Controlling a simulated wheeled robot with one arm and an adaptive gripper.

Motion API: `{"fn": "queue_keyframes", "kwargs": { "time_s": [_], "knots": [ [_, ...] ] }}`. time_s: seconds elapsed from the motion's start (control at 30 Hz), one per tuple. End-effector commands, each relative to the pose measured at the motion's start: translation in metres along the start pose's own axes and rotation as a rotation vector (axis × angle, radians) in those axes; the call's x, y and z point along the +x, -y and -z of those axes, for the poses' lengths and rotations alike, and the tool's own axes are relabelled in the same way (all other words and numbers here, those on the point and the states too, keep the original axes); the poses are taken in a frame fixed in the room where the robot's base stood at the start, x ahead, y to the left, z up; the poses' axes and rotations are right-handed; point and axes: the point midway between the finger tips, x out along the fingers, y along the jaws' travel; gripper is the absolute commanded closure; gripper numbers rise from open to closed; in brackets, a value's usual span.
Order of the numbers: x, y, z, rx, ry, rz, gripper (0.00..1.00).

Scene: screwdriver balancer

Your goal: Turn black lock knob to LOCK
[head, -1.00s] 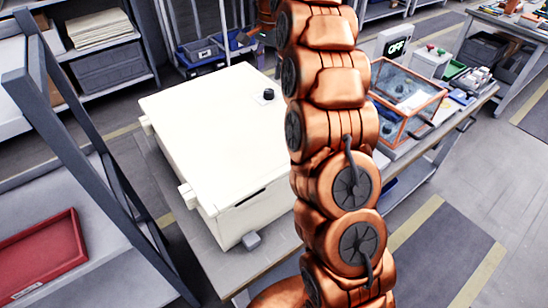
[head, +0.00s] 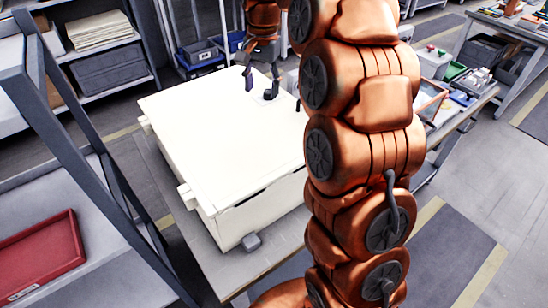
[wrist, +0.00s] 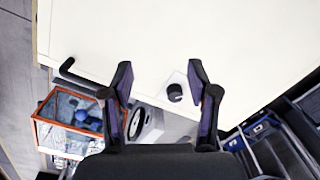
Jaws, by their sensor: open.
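The black lock knob (head: 269,95) sits on a small pale plate at the far right corner of the white cabinet's (head: 215,135) top face. In the wrist view the knob (wrist: 175,92) shows between my two fingers, closer to the right one. My gripper (head: 262,84) is open and empty, with its fingers pointing down over the knob. It also shows in the wrist view (wrist: 159,72), fingers spread wide. The fingers appear apart from the knob. Any lettering around the knob is too small to read.
A black bar handle (wrist: 80,76) sits at the cabinet's edge. An orange-framed clear box (wrist: 72,122) stands beside the cabinet. My arm hides part of the bench on the right. Blue bins (head: 200,55) stand behind, and a dark rack post (head: 95,150) rises at left.

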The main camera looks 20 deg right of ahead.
Motion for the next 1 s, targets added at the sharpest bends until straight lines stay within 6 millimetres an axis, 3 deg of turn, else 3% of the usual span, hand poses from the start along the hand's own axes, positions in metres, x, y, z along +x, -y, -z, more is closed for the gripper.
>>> {"fn": "queue_keyframes", "kwargs": {
  "time_s": [1.0],
  "knots": [
    [0.025,-0.059,-0.117,-0.339,0.041,-0.041,0.41]
  ]
}}
